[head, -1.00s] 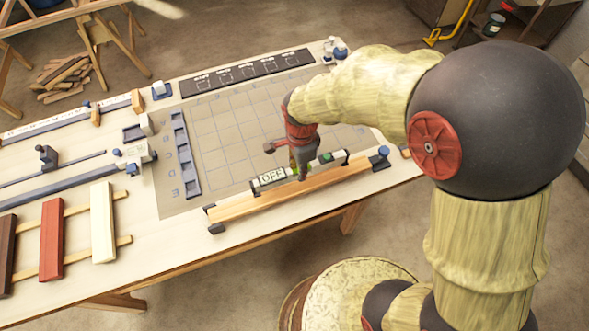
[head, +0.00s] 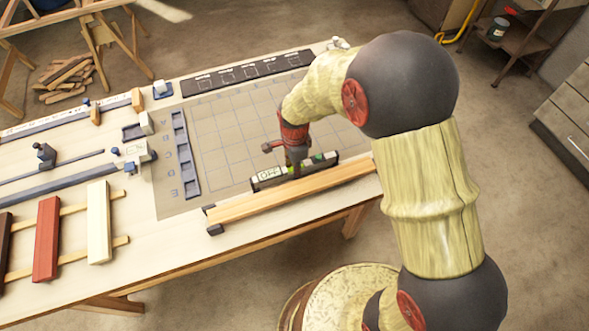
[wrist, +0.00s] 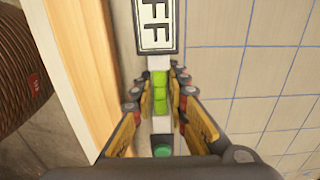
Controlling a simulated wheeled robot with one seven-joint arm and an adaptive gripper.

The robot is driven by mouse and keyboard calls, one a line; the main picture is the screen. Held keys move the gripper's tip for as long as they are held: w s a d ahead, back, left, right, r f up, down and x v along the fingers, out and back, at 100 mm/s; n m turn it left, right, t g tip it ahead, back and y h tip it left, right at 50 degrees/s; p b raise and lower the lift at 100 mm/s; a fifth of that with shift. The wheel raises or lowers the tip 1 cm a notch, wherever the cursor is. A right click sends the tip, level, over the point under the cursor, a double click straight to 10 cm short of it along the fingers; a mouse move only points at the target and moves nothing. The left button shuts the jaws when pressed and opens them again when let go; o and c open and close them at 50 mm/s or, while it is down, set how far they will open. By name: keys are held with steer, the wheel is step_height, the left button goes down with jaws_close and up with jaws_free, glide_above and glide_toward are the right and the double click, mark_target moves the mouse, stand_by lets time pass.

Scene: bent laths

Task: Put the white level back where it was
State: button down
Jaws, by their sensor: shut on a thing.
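The lath (wrist: 82,50) runs along the left, apart from the level. I cannot tell how high the level is above the bench.
A gridded mat (head: 225,130) lies behind the level, mostly bare, with a dark strip of marked boxes (head: 247,72) along its back. A blue-grey slotted rack (head: 185,155) stands at its left. Red (head: 47,240) and cream (head: 98,222) boards lie at the front left.

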steer(key=c, duration=2.2)
jaws_free()
steer(key=shift+f, duration=0.15)
steer(key=o, duration=0.5)
steer(key=shift+c, duration=0.2)
steer(key=s+d+r+n+t+p, duration=0.1)
steer(key=d+r+n, duration=0.1)
steer(key=r, duration=0.8)
steer(key=s+d+r+n+p, duration=0.1)
steer(key=d+r+p, duration=0.1)
steer(key=r, duration=0.9)
steer(key=s+d+r+n+t, duration=0.2)
steer(key=s+d+r+n, duration=0.3)
steer(key=s, duration=0.4)
steer(key=s+d+r+n+t, duration=0.2)
steer(key=s+d+r+n, duration=0.3)
steer(key=s+r, duration=0.3)
steer(key=shift+s+d+n+t, duration=0.3)
steer(key=shift+s+n, duration=0.2)
steer(key=shift+n, duration=0.4)
